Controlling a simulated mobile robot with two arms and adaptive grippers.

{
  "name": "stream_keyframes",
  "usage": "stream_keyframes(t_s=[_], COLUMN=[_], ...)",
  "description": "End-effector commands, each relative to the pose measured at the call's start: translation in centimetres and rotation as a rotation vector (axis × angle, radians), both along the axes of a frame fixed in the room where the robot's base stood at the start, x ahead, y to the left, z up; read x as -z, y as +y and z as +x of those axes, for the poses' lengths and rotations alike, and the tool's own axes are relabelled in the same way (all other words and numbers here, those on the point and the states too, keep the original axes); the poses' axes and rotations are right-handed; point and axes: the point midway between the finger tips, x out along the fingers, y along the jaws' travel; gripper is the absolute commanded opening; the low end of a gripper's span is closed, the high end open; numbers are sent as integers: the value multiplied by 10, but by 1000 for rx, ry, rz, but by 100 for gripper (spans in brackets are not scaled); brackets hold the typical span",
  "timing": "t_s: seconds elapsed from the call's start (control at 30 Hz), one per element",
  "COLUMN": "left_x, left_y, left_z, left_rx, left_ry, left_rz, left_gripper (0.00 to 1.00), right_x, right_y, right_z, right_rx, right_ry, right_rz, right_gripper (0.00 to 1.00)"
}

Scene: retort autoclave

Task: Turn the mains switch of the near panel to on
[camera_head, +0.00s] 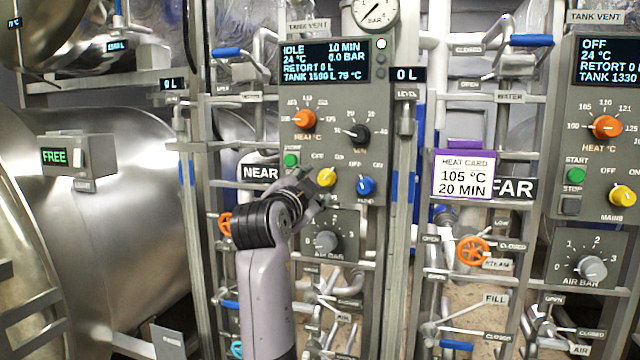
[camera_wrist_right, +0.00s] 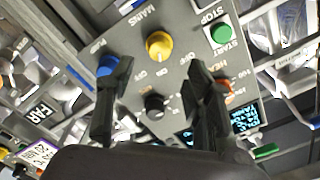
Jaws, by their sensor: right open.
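The near panel (camera_head: 345,100) has a lit display (camera_head: 324,61) that reads IDLE, 10 MIN, 24 °C. Its yellow mains knob (camera_head: 327,177) sits between the green start button (camera_head: 291,160) and a blue knob (camera_head: 366,185). I cannot tell for certain which mark the yellow knob points to. My right gripper (camera_head: 314,187) is at the panel, just lower left of the yellow knob. In the right wrist view, the open fingers (camera_wrist_right: 160,78) are empty, and the yellow knob (camera_wrist_right: 159,45) shows beyond the gap between them. My left gripper is out of view.
The far panel (camera_head: 592,140) at the right has a display reading OFF and its own yellow knob (camera_head: 622,195). A heat card (camera_head: 464,174) hangs between the panels. The air knob (camera_head: 325,242) is below my gripper. Pipes and valve handles surround the panels.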

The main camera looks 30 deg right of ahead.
Motion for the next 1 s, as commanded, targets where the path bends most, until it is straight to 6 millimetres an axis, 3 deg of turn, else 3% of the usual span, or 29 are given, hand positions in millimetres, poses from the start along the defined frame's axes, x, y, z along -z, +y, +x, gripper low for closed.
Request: stream_keyframes(t_s=[0.1, 0.3, 1.0], left_x=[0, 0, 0], left_y=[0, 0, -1], left_z=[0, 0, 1], left_rx=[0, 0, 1], left_ry=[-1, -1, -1], left_rz=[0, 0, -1], left_gripper=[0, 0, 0], right_x=[1, 0, 0], right_y=[17, 30, 31], right_z=[-14, -26, -27], right_rx=[-2, 0, 1], right_ry=[1, 0, 0], right_rz=[2, 2, 1], right_gripper=[47, 47, 47])
